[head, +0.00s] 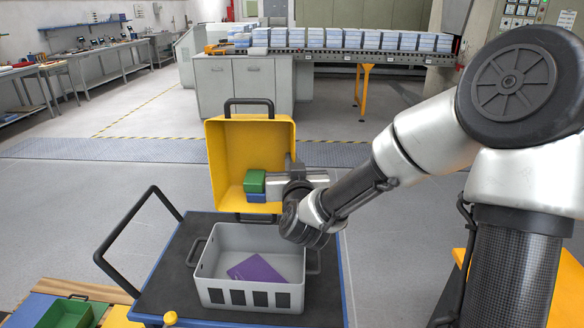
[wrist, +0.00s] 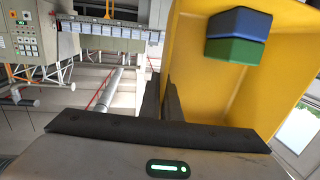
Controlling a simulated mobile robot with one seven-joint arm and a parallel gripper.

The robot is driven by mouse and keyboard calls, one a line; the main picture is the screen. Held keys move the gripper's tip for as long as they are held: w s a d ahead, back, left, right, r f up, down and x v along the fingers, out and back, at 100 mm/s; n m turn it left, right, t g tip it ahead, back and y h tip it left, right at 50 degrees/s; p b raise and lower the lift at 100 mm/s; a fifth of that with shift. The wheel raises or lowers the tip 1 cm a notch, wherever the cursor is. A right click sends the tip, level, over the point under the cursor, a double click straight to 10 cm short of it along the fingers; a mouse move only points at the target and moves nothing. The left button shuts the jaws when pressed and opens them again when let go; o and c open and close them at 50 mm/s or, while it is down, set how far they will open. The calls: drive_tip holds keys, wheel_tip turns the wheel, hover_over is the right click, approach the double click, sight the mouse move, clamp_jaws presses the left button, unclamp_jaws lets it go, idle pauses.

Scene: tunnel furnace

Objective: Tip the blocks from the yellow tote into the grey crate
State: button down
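The yellow tote (head: 232,150) is tipped on its side above the grey crate (head: 207,262), its open side facing the head camera. My gripper (head: 291,165) is shut on the tote's right wall; in the wrist view the dark fingers (wrist: 158,95) are close together at the yellow wall (wrist: 190,60). A green block (head: 254,181) and a blue block (head: 256,198) are together in the tote's lower right corner. They also show in the wrist view, blue (wrist: 238,22) and green (wrist: 233,48). A purple block (head: 257,270) lies tilted inside the crate.
The crate stands on a dark cart top (head: 185,285) with a black push handle (head: 128,228) at left. A green bin (head: 66,314) is at the lower left. Open floor lies between.

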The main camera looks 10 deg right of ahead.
drive_tip(key=shift+s+a+r+t+b, duration=0.2)
drive_tip(key=shift+s+t+b, duration=0.45)
drive_tip(key=shift+b, duration=0.95)
drive_tip(key=shift+s+a+r+t+b, duration=0.1)
drive_tip(key=shift+s+r+t+b, duration=0.15)
drive_tip(key=shift+s+t+b, duration=0.9)
drive_tip(key=shift+w+r+g+b, duration=0.1)
drive_tip(key=shift+w+g+b, duration=0.15)
drive_tip(key=shift+b, duration=0.9)
drive_tip(key=shift+s+a+r+n+b, duration=0.15)
drive_tip(key=shift+s+n+b, duration=0.2)
drive_tip(key=shift+b, duration=0.3)
drive_tip(key=shift+s+a+r+n+t+y+b, duration=0.15)
drive_tip(key=shift+s+t+b, duration=0.25)
drive_tip(key=shift+s+t, duration=0.3)
drive_tip(key=shift+s+a+r+n+t+y+b, duration=0.15)
drive_tip(key=shift+s+t+b, duration=0.2)
drive_tip(key=shift+s+t, duration=0.35)
drive_tip(key=shift+s+a+r+n+t+b, duration=0.15)
drive_tip(key=shift+s+t+b, duration=0.25)
drive_tip(key=shift+s+t, duration=0.3)
drive_tip(key=shift+d+f, duration=0.1)
